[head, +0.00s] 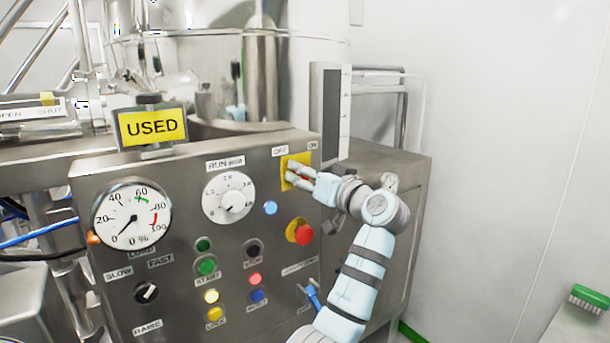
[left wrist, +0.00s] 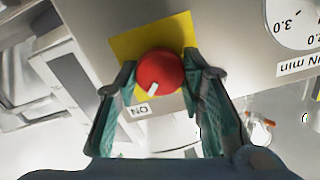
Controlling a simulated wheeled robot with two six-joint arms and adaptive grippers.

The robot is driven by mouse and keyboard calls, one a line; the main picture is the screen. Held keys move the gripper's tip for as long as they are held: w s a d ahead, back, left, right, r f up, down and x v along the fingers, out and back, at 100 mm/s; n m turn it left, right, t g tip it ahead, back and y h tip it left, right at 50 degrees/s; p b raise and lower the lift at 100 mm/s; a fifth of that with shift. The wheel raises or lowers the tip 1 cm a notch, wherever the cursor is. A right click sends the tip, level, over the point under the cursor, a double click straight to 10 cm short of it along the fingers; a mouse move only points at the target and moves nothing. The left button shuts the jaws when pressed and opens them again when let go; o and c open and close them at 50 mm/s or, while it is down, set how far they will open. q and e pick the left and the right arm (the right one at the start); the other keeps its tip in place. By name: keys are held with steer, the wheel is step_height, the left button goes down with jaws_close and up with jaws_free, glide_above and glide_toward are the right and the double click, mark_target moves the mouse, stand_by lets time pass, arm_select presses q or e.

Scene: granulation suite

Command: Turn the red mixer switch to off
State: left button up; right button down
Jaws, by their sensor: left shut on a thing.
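The red mixer switch (left wrist: 160,70) is a round red knob on a yellow plate, seen in the left wrist view. Its white mark points down-left there, toward the ON label (left wrist: 139,110). My left gripper (left wrist: 160,88) has its two fingers on either side of the knob and is shut on it. In the head view my left gripper (head: 294,174) is at the yellow plate (head: 288,162) at the panel's upper right, and it hides the red knob. The OFF label (head: 279,151) and ON label (head: 312,145) sit above the plate. My right gripper is out of view.
The steel panel (head: 120,255) also carries a dial gauge (head: 132,214), a white RUN min dial (head: 228,197), several coloured buttons and a red emergency-type button (head: 304,235) just below my gripper. A yellow USED sign (head: 152,127) stands on top. The white wall at right is clear.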

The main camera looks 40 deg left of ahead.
arm_select(q)
steer(key=n+b, duration=0.9)
steer(key=n, duration=0.8)
steer(key=shift+s+n, duration=0.15)
steer(key=shift+n, duration=0.25)
stand_by(0.6)
steer(key=o, duration=1)
steer(key=shift+o, duration=0.7)
steer(key=shift+a, duration=0.15)
